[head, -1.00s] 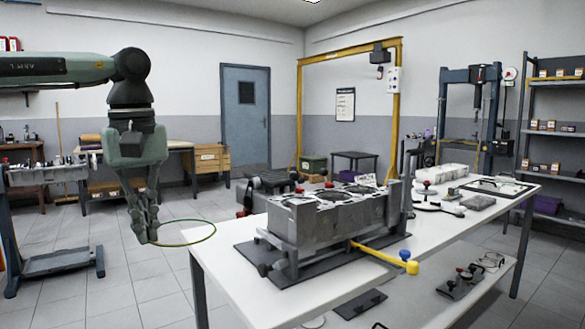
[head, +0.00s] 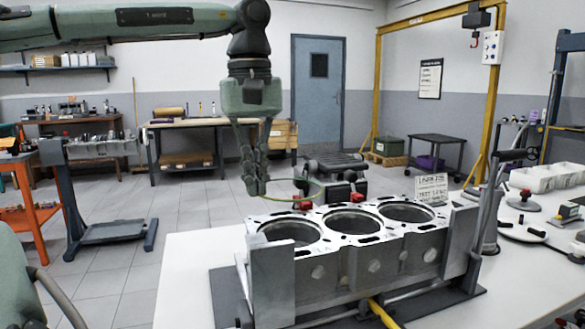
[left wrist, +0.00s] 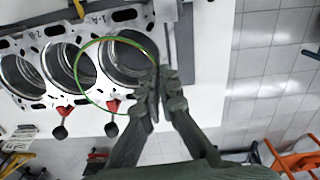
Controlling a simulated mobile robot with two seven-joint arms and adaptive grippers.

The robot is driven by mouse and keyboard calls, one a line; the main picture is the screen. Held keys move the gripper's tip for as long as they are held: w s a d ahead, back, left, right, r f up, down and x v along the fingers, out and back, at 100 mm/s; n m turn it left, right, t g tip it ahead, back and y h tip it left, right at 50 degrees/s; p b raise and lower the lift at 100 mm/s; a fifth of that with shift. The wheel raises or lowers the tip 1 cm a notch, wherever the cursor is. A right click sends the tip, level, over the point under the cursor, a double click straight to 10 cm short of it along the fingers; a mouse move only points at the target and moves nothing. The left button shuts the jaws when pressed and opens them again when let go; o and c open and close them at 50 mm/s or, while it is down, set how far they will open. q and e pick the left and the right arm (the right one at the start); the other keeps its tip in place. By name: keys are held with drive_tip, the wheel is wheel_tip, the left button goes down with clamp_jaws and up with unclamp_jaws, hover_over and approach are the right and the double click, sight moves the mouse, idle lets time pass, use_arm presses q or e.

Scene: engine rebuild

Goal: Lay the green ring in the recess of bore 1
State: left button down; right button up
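My left gripper (head: 256,188) is shut on one edge of a thin green ring (head: 321,192). The block's top has three round bores; the leftmost bore (head: 290,233) is closest to the gripper. In the left wrist view, the ring (left wrist: 76,75) partly overlaps the end bore (left wrist: 128,62) and the neighbouring deck, apart from the block. The gripper fingers (left wrist: 160,92) reach that end bore's edge. My right gripper is out of view.
The block stands on a dark mat (head: 228,300) on a white table (head: 185,262), between upright end plates (head: 273,290). Red-and-black clamp-like parts (left wrist: 112,106) sit along its far side. A small sign (head: 431,188) stands behind it. The table's left end is clear.

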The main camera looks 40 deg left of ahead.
use_arm(q)
wheel_tip(320, 180, down, 6)
drive_tip(key=g+b, duration=0.1)
drive_tip(key=shift+w+f+g+y, duration=0.25)
drive_tip(key=shift+w+g+y, duration=0.05)
drive_tip(key=shift+w, duration=0.05)
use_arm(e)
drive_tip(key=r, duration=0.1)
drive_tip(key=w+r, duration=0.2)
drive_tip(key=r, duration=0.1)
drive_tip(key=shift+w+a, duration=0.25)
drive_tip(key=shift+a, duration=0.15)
use_arm(q)
drive_tip(key=shift+d, duration=0.1)
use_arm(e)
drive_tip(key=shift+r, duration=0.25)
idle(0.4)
use_arm(q)
drive_tip(key=c, duration=1.6)
unclamp_jaws()
drive_tip(key=shift+c, duration=0.2)
